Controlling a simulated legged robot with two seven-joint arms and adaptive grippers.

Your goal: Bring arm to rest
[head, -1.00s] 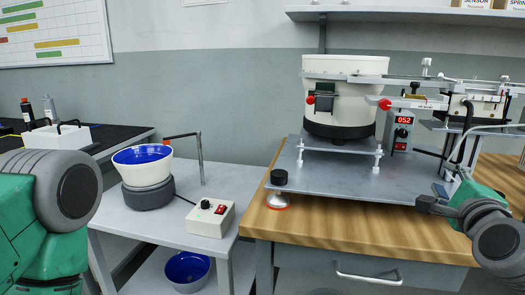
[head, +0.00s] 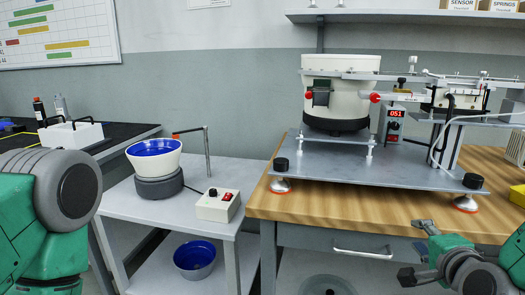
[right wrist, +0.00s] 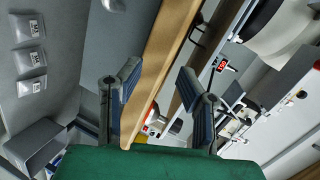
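My right gripper (head: 415,252) is at the lower right of the head view, in front of the wooden bench's front edge. Its two fingers are spread apart with nothing between them. In the right wrist view the open fingers (right wrist: 158,90) show with the bench edge and drawer fronts beyond them. My left arm (head: 55,205) fills the left edge of the head view; its gripper is out of the picture. The feeder machine (head: 340,95) with its white bowl stands on a metal plate (head: 350,170) on the wooden bench (head: 330,213).
A side table (head: 225,175) holds a blue-lined bowl (head: 154,155) on a grey base and a control box (head: 217,205). Another blue bowl (head: 194,260) is on the lower shelf. A yellow block (head: 517,195) is at the right edge. A drawer handle (head: 362,252) projects below the bench top.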

